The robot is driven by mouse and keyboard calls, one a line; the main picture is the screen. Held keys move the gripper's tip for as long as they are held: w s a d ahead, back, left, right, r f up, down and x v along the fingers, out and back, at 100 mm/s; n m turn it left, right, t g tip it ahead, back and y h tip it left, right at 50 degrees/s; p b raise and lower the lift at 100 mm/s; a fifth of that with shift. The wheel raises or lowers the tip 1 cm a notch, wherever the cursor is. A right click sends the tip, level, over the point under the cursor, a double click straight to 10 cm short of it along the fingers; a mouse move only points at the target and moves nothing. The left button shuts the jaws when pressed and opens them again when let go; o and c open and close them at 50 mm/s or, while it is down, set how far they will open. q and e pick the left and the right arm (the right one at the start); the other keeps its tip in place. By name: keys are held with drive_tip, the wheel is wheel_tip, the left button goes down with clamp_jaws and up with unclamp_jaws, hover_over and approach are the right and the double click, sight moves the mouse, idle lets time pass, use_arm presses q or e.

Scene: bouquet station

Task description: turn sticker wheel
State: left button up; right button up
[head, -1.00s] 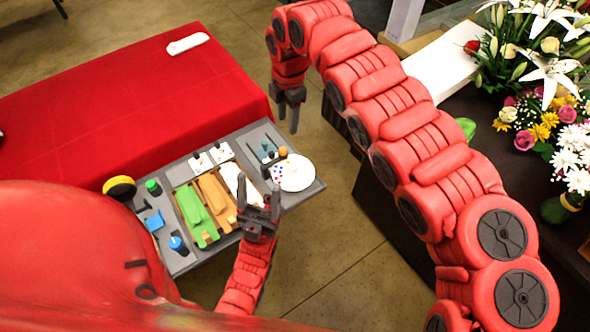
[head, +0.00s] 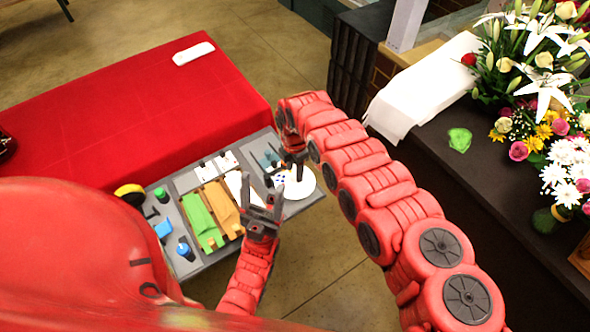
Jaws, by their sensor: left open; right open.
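The sticker wheel is a round white disc (head: 306,186) with small coloured dots, at the right end of the grey tool tray (head: 305,207). My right gripper (head: 293,176) is over the wheel and hides part of it; its fingers point down, open. I cannot tell whether they touch the wheel. My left gripper (head: 263,203) is open, with its fingers pointing up, at the tray's front edge left of the wheel. It hides part of a white piece in the tray.
The tray holds green folded pieces (head: 203,218), orange folded pieces (head: 222,207), a blue bottle (head: 184,248) and white cards. A red-covered table (head: 130,110) stands behind, with a white object (head: 193,53). A dark counter with flowers (head: 545,100) stands at the right.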

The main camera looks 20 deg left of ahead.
drive_tip(key=shift+f, duration=0.85)
clamp_jaws()
